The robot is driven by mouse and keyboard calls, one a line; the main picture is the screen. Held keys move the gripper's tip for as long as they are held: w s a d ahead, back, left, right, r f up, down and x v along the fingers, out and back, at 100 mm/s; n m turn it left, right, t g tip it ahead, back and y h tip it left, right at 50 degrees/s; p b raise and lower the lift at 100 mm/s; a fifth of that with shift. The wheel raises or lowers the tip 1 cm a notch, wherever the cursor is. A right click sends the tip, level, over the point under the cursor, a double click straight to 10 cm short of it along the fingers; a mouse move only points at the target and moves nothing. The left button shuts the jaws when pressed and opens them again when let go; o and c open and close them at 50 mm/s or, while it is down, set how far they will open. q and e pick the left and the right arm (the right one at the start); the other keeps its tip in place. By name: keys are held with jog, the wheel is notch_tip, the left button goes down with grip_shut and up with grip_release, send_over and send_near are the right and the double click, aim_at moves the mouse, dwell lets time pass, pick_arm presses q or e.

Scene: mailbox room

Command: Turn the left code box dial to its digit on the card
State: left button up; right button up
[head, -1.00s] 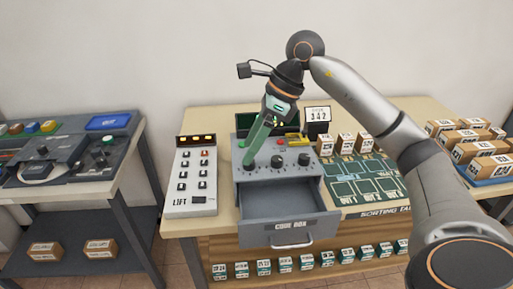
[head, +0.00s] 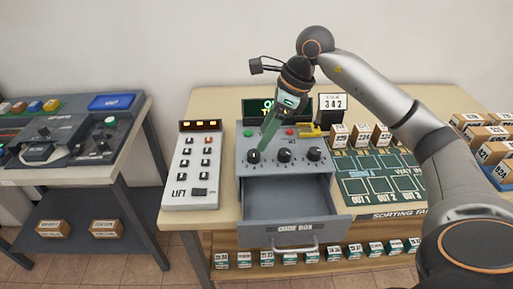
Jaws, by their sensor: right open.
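The grey code box (head: 243,176) stands on the wooden table with its drawer (head: 292,205) pulled open and empty. Three black dials sit in a row on its sloped top: the left dial (head: 254,157), the middle dial (head: 284,155) and the right dial (head: 315,154). The white card (head: 332,102) behind the box reads 342. My right gripper (head: 265,147) is open and points down, with its green fingers just above and right of the left dial. I cannot tell whether they touch it. The left dial's setting is too small to read. My left gripper is not in view.
A dark screen (head: 250,108) with partly hidden green characters stands behind the box. A white LIFT panel (head: 190,172) is at its left. A green sorting board (head: 372,183) with small boxes is at its right. My right arm spans the right side.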

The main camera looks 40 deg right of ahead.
aim_at(254, 152)
jog(key=x, duration=0.6)
jog(key=shift+c, duration=0.3)
jog(key=shift+r, duration=0.1)
grip_shut()
